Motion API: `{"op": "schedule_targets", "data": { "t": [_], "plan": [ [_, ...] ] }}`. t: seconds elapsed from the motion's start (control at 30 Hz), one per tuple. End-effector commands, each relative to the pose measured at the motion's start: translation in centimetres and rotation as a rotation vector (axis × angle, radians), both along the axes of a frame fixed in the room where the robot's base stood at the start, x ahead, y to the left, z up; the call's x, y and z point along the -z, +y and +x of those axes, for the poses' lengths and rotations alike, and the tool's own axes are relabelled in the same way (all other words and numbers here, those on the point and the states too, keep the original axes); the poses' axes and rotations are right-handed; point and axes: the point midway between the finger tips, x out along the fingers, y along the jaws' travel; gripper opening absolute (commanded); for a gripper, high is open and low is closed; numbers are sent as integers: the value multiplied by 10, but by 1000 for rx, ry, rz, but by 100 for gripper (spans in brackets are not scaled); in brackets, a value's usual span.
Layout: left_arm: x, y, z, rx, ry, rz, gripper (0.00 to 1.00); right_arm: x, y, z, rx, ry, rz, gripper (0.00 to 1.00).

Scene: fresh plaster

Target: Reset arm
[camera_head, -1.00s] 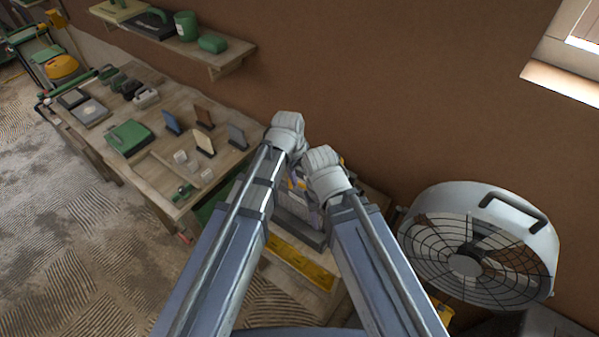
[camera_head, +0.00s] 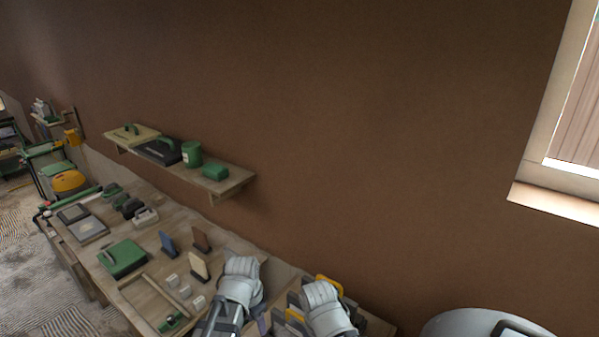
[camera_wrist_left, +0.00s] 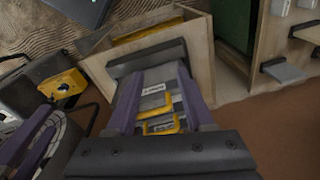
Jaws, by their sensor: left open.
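My left arm's pale wrist (camera_head: 240,285) is at the lower middle of the head view, over the bench's right end; its fingers are mostly hidden there. In the left wrist view my left gripper (camera_wrist_left: 158,88) is open, its two purple fingers apart. Between and beyond them are a grey labelled item and yellow loop-shaped pieces (camera_wrist_left: 160,125); whether they touch the fingers I cannot tell. My right arm's pale wrist (camera_head: 325,308) is just right of the left one in the head view. Its fingers are hidden there, and their state does not show.
The workbench (camera_head: 185,225) holds a green case (camera_head: 122,257), upright coloured blocks and small tools. A wall shelf (camera_head: 235,185) with a green mug (camera_head: 192,153) is above it. The wall between shelf and window is clear.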

Motion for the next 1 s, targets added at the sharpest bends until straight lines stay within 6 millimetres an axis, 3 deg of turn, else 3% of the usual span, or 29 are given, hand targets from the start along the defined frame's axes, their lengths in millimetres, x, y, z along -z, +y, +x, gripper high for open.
{"op": "schedule_targets", "data": {
  "t": [0.2, 0.5, 1.0],
  "plan": [
    [1, 30, -22, -425, 31, -23, 53, 0, 0, 0, 0, 0, 0, 50],
    [1, 55, -43, -835, 53, -40, 53, 0, 0, 0, 0, 0, 0, 50],
    [90, -36, -86, -580, 105, 85, 53, 89, 0, 0, -10, 0, -2, 50]
  ]
}}
